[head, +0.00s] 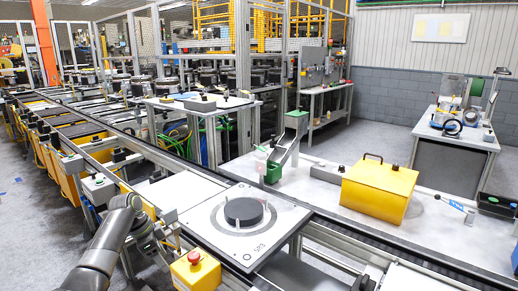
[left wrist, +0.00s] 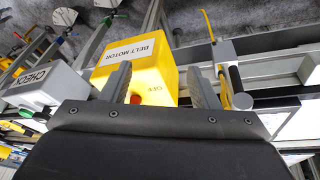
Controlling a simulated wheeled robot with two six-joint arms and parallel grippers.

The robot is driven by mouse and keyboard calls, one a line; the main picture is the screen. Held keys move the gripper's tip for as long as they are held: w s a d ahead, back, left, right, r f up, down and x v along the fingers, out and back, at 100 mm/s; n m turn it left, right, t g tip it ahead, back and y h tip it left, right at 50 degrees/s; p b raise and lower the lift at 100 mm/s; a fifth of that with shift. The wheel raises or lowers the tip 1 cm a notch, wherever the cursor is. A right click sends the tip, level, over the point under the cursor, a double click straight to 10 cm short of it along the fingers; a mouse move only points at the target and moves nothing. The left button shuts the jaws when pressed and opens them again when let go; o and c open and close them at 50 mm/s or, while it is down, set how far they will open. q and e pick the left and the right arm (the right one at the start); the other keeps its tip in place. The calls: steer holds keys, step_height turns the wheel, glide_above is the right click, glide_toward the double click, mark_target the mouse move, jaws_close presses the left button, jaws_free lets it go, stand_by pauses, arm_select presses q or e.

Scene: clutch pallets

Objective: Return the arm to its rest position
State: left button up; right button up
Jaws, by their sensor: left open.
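My left arm (head: 100,245) comes in from the lower left in the head view, bent at dark joints beside the conveyor's near side. In the left wrist view my left gripper (left wrist: 155,68) is open, with two grey fingers spread apart and nothing held. Beyond and between the fingers is a yellow box (left wrist: 165,52) labelled BELT MOTOR, with a red button partly hidden near the gripper body. I cannot tell the gap between fingers and box. My right gripper is not clearly visible.
A square pallet (head: 262,250) on the conveyor bears a black disc (head: 244,211). A red stop button on a yellow box (head: 195,270) stands near my arm. A yellow lidded case (head: 378,192) and a green-based chute (head: 273,172) stand on the table beyond.

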arm_select(q)
steer(key=s+a+f+n, duration=0.1)
steer(key=s+f, duration=0.2)
steer(key=f, duration=0.4)
steer(key=s+a+f+n+y, duration=0.1)
steer(key=s+f+n, duration=0.1)
steer(key=f, duration=0.4)
steer(key=s+a+f+n, duration=0.1)
steer(key=s+f, duration=0.2)
steer(key=f, duration=0.4)
steer(key=s+a+f+n+y, duration=0.2)
steer(key=s+f+n, duration=0.2)
steer(key=s+f, duration=1.35)
steer(key=s+f+n, duration=0.1)
steer(key=s+f, duration=0.4)
steer(key=s, duration=0.3)
steer(key=s+f+n+y, duration=0.1)
steer(key=s+f, duration=0.4)
steer(key=s, duration=0.3)
steer(key=shift+d+n, duration=0.3)
steer(key=shift+d, duration=0.05)
steer(key=s+d+f, duration=0.1)
steer(key=s, duration=0.5)
steer(key=s+d+f+n, duration=0.1)
steer(key=s, duration=0.5)
steer(key=s+d+f+n, duration=0.1)
steer(key=s, duration=0.6)
steer(key=shift+d+f+y, duration=0.1)
steer(key=shift+d+y, duration=0.1)
steer(key=shift+y, duration=0.1)
